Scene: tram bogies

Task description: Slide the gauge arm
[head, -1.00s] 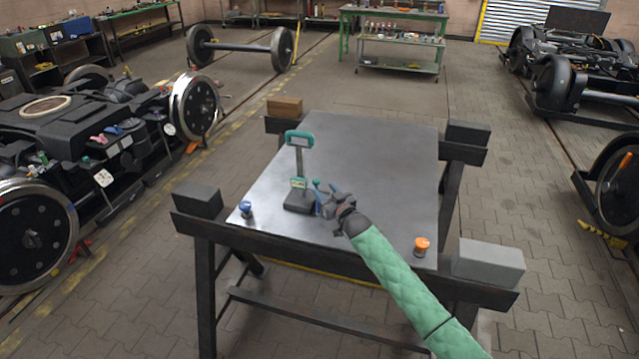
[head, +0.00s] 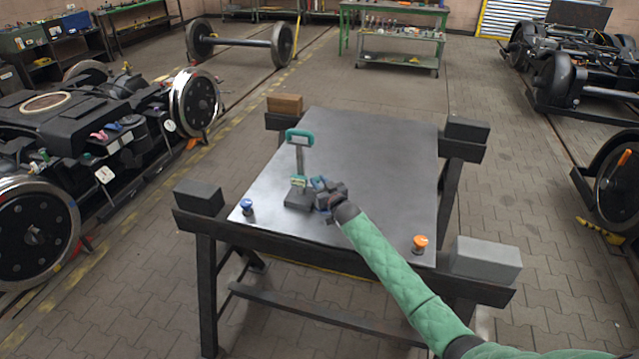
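The gauge stands upright on the grey metal table top (head: 370,160), left of its middle. It has a dark base (head: 298,202), a grey post (head: 300,158), a teal frame-shaped arm (head: 299,136) at the top and a small green-yellow part (head: 298,182) low on the post. My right gripper (head: 319,193) is just right of the post, at the height of the low part and close to the base. Its blue fingertips are small and partly hidden by the hand, so I cannot tell if they are open or touching the gauge. My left gripper is out of view.
A blue-topped knob (head: 247,206) is at the table's front left and an orange-topped one (head: 420,244) at its front right. Dark blocks sit on the trestle ends, with a light grey block (head: 485,258) at front right. The table's far right half is clear.

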